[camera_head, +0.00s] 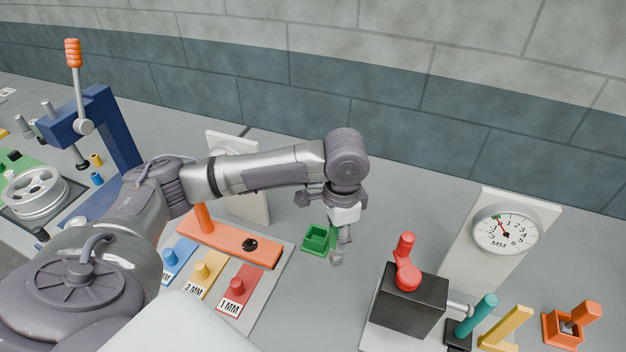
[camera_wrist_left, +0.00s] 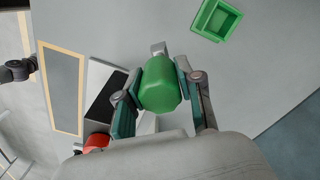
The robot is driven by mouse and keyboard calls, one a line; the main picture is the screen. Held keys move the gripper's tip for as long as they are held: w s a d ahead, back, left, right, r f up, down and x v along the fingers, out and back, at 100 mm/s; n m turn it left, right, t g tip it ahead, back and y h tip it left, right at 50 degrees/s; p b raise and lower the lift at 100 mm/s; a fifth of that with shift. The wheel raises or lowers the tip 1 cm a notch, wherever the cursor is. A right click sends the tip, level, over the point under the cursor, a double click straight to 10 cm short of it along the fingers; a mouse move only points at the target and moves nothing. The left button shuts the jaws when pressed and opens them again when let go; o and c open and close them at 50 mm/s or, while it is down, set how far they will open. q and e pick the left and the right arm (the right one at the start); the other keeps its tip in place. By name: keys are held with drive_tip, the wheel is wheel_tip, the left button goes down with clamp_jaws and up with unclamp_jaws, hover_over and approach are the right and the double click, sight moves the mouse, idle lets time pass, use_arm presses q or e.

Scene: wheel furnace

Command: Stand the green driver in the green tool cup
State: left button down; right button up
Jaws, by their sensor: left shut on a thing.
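The green driver shows in the left wrist view as a thick green handle (camera_wrist_left: 160,85) seen end on, between the two fingers. My left gripper (camera_wrist_left: 157,100) is shut on it. In the head view the same gripper (camera_head: 341,240) hangs above the table, just right of the green tool cup (camera_head: 316,240); I cannot make out the driver clearly there. The cup is a small square open box, and it looks empty in the wrist view (camera_wrist_left: 215,20). The driver is outside the cup. My right gripper is not in view.
Left of the cup is a board with an orange bar (camera_head: 235,242) and labelled blue, yellow and red blocks. Right stand a black block (camera_head: 408,300) with a red handle, a dial gauge (camera_head: 505,230) and an orange cup (camera_head: 562,330) holding an orange-handled tool. Table between is clear.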

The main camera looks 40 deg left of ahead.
use_arm(q)
drive_tip(key=w+a+f+m+p, duration=0.1)
drive_tip(key=w+a+m+p, duration=0.5)
drive_tip(key=a+m, duration=0.3)
drive_tip(key=shift+w+a+f+m+p, duration=0.25)
drive_tip(key=shift+w+f+m+p, duration=0.15)
drive_tip(key=shift+m+p, duration=0.3)
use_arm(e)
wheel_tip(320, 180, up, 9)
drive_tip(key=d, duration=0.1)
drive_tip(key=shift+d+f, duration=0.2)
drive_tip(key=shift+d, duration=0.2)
use_arm(q)
drive_tip(key=shift+r+p, duration=0.1)
drive_tip(key=shift+p, duration=0.25)
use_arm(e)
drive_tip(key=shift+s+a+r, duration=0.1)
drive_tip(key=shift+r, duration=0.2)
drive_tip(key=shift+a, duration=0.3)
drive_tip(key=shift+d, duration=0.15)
